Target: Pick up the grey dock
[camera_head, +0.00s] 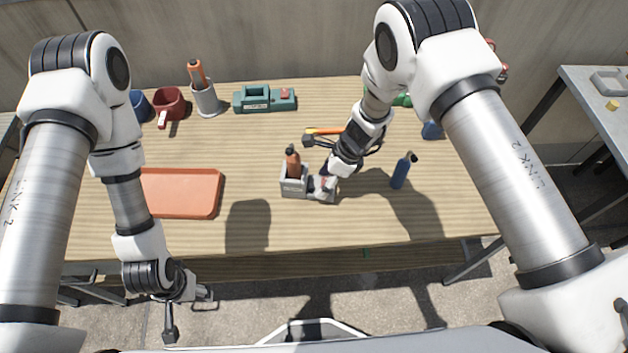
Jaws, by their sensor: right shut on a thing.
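The grey dock (292,190) is a small box near the middle of the table, with an orange-brown bottle with a dark top (293,163) standing upright in it. My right gripper (324,186) reaches down to the dock's right side and is shut on it. The gripper hides part of that side. I cannot tell whether the dock is clear of the tabletop. My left gripper (190,312) hangs in front of the table's near edge, its fingers spread and empty.
An orange tray (181,193) lies at the left. A blue bottle (401,172) stands right of the dock. Free wood lies left of the dock.

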